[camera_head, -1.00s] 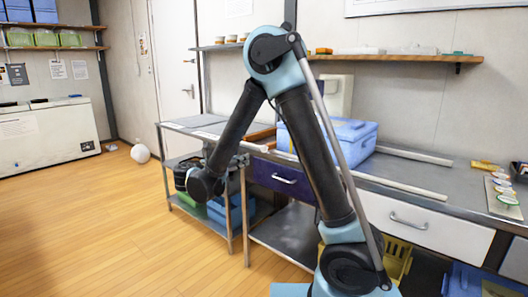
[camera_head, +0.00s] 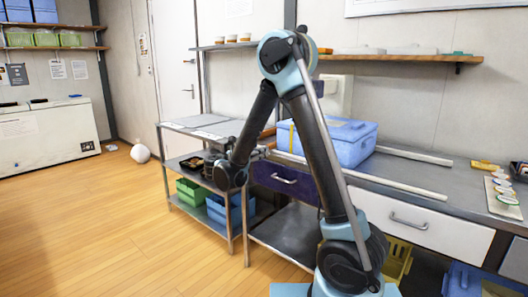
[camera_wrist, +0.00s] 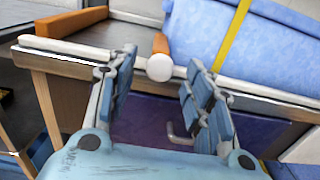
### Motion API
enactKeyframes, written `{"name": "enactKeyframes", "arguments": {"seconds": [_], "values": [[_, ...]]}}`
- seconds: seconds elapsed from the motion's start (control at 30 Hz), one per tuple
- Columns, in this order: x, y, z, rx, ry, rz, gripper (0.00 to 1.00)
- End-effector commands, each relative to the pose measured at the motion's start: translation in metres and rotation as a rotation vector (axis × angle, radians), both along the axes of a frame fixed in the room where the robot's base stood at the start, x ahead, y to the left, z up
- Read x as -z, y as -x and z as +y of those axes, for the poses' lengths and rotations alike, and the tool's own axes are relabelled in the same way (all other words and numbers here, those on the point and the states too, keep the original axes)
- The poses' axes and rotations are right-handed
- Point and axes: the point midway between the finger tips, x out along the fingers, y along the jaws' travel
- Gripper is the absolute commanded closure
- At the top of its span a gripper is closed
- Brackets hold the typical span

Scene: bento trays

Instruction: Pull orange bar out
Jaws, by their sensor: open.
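In the wrist view an orange bar (camera_wrist: 161,44) with a round white end (camera_wrist: 160,67) sticks out at the counter edge, beside a blue box (camera_wrist: 265,60) with a yellow strap. My gripper (camera_wrist: 161,62) is open. Its blue-padded fingers stand left and right of the white end, with space on both sides and nothing held. I cannot tell how far the fingertips are from it in depth. In the head view my wrist (camera_head: 230,172) is at the counter's left end, and I cannot make out the bar there. The blue box (camera_head: 345,143) stands on the counter.
A purple drawer (camera_wrist: 150,118) with a metal handle lies below the bar. A brown wooden piece (camera_wrist: 70,22) and a white rail (camera_wrist: 65,48) are to its left. A metal rack (camera_head: 205,128) with green and blue bins stands left of the counter. The floor in front is free.

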Motion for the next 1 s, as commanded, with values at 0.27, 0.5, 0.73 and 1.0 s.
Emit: {"name": "enactKeyframes", "arguments": {"seconds": [0.27, 0.5, 0.73, 1.0], "values": [[0.000, -0.026, -0.021, 0.001, 0.000, 0.000, 0.53], [0.000, -0.032, -0.025, 0.000, 0.000, 0.000, 0.53], [0.000, -0.032, -0.025, 0.000, 0.000, 0.000, 0.62], [0.000, -0.032, -0.025, 0.000, 0.000, 0.000, 1.00]]}}
